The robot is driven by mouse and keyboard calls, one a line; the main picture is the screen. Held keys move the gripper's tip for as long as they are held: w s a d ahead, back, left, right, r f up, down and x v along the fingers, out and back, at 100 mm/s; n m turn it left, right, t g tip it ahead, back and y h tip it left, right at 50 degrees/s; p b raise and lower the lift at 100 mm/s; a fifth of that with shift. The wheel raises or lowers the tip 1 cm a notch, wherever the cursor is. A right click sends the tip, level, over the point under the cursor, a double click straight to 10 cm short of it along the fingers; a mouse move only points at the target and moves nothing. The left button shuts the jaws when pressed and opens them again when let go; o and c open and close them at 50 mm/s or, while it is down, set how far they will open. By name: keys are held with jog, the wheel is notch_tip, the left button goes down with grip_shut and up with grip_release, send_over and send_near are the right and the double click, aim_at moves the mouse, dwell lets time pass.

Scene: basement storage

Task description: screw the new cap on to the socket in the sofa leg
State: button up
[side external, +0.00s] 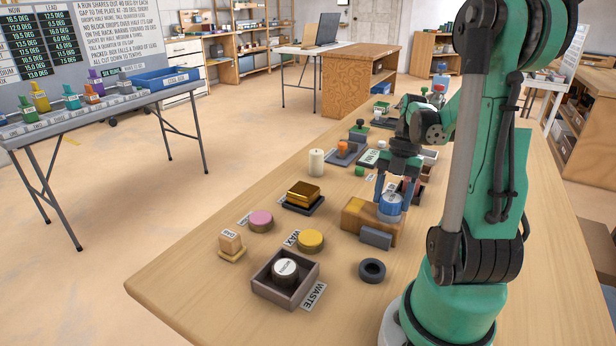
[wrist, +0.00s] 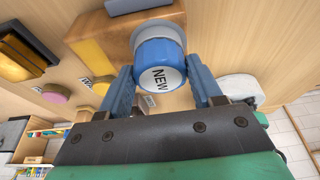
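The new cap (side external: 390,203) is blue with a white top. In the wrist view the cap (wrist: 160,65) shows the word NEW. A pale grey ring, apparently the socket (wrist: 150,28), sits directly beyond the cap. Whether the threads are engaged is hidden.
A waste box (side external: 306,283) holds a dark cap with a pale top (side external: 285,268). A grey block (side external: 376,238) and a black ring (side external: 372,270) lie close by. The wax tin (side external: 310,240), a pink-topped tin (side external: 261,220) and a candle (side external: 316,162) stand left.

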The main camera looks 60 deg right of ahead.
jog(key=o, duration=0.4)
jog(key=shift+v, duration=2.8)
jog(key=w+a+m+t+h, duration=0.1)
jog(key=w+a+m+t, duration=0.1)
jog(key=w+a+m, duration=0.2)
jog(key=w+a+r+m+t+h, duration=0.1)
jog(key=w+a+m, duration=0.3)
jog(key=a+m, duration=0.4)
jog(key=w+a+m+t+h, duration=0.1)
jog(key=w+a+m+t, duration=0.3)
jog(key=a, duration=0.6)
jog(key=shift+w+a+r+m, duration=0.15)
jog(key=shift+w+a+m, duration=0.2)
jog(key=shift+m, duration=0.65)
